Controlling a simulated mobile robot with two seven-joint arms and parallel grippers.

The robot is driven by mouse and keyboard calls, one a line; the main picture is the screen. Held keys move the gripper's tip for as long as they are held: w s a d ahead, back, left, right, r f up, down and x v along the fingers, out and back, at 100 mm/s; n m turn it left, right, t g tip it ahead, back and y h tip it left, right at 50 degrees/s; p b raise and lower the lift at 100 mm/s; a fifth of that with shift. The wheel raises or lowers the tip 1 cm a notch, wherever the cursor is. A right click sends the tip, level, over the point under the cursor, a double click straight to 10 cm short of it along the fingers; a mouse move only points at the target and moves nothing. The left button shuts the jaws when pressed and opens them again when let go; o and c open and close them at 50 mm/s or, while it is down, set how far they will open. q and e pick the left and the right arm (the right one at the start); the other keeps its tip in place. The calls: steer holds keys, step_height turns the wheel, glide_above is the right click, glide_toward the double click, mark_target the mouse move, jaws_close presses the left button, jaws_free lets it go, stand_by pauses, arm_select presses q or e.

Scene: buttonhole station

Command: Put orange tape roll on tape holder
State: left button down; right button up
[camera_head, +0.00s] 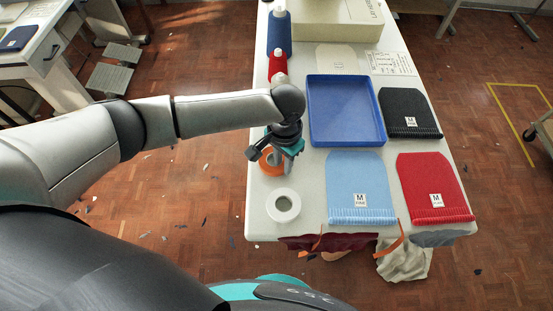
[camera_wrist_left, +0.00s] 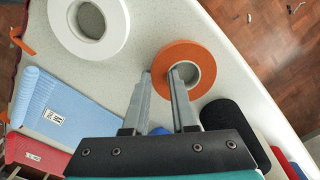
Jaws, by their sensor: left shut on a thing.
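The orange tape roll (camera_head: 271,163) is at the left edge of the white table, partly hidden by my left gripper (camera_head: 287,151). In the left wrist view the orange roll (camera_wrist_left: 207,58) shows its round hole. My left gripper (camera_wrist_left: 160,78) is shut on the roll's ring wall, one finger inside the hole and one outside. I cannot tell whether the roll touches the table. A white roll (camera_head: 283,206) lies flat nearer the table's front; it also shows in the left wrist view (camera_wrist_left: 88,27). I cannot make out a tape holder. My right gripper is out of view.
A blue tray (camera_head: 345,112), light blue (camera_head: 357,176), red (camera_head: 428,180) and black (camera_head: 405,108) knit pieces cover the table's middle and right.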

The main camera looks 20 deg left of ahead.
arm_select(q)
step_height(320, 180, up, 20)
steer(key=p, duration=0.5)
steer(key=s+a+r+n+b, duration=0.2)
steer(key=s+a+n+b, duration=0.2)
steer(key=a+n+b, duration=0.1)
steer(key=shift+a+r+n+b, duration=0.25)
steer(key=shift+a+n+b, duration=0.05)
steer(key=shift+a+b, duration=0.6)
